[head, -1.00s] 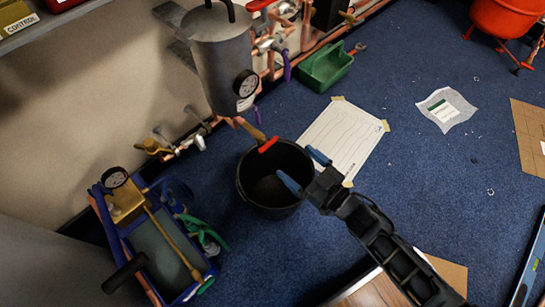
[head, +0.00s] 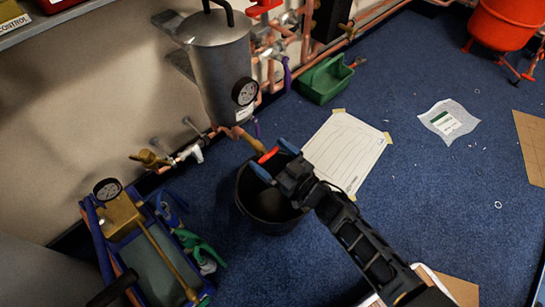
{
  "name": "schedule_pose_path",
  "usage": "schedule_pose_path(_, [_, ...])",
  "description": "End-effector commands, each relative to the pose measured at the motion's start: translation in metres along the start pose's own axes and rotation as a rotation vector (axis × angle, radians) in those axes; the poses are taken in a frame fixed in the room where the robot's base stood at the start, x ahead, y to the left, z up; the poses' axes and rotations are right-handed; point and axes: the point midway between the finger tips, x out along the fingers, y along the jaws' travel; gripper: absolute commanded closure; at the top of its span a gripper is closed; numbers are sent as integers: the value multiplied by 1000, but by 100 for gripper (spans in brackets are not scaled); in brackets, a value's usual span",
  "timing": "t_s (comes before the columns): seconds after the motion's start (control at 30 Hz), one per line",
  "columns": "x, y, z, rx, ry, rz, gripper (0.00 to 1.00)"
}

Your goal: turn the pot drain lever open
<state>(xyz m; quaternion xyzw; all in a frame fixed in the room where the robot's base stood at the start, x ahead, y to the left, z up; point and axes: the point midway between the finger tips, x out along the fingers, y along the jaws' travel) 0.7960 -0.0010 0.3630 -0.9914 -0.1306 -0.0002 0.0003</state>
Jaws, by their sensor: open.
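The grey metal pot (head: 222,62) with a round dial gauge (head: 245,93) hangs by the wall at upper left. A copper pipe and brass drain valve (head: 252,142) come out below it. The red drain lever (head: 268,155) is at the valve's end, above the black bucket (head: 262,212). My gripper (head: 274,159) is open, its two blue fingertips on either side of the red lever in the picture. I cannot tell whether they touch it. The gripper body hides part of the bucket's rim.
A blue-framed test pump (head: 150,245) with a gauge stands at lower left. A white lined sheet (head: 345,150) lies taped to the blue floor behind the bucket. A green caddy (head: 325,78) is by the wall pipes.

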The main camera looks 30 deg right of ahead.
Motion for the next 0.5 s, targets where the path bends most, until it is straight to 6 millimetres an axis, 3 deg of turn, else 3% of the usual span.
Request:
schedule_pose_path(0.13, [0,0,0,0,0,0,0])
schedule_pose_path(0.5, [-1,0,0,-1,-1,0,35])
